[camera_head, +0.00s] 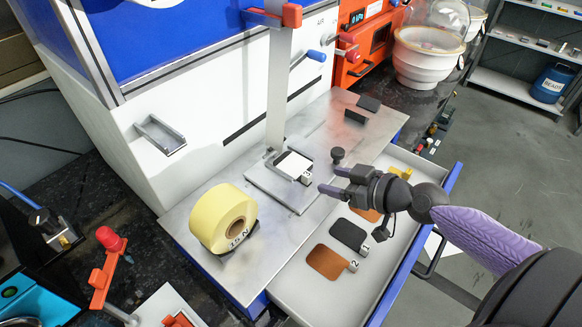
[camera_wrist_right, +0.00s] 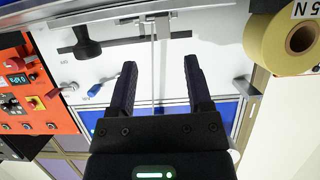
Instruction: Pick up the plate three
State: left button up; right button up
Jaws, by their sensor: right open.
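A white and dark plate (camera_head: 293,162) lies on a raised metal fixture (camera_head: 262,180) on the steel worktop; its small numbered tab (camera_head: 306,178) looks like a 3 but is hard to read. In the drawer to the right lie a copper plate with a tab marked 2 (camera_head: 328,262), a dark plate (camera_head: 347,234) with a tab I cannot read surely, and another copper plate (camera_head: 368,214) partly hidden by my right gripper. My right gripper (camera_head: 328,179) is open and empty, right of the fixture. Its open fingers show in the wrist view (camera_wrist_right: 161,65). My left gripper is out of view.
A yellow tape roll (camera_head: 222,218) stands left of the fixture. A tall metal strip (camera_head: 279,90) rises behind it. A black knob (camera_head: 337,155) is close to my right gripper. The open drawer (camera_head: 310,297) sits below the worktop's right edge.

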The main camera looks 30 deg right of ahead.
aim_at(310, 176)
jog(key=x, duration=0.6)
jog(key=shift+w+a+p, duration=0.15)
jog(key=shift+a+p, duration=0.15)
jog(key=shift+a, duration=0.1)
grip_shut()
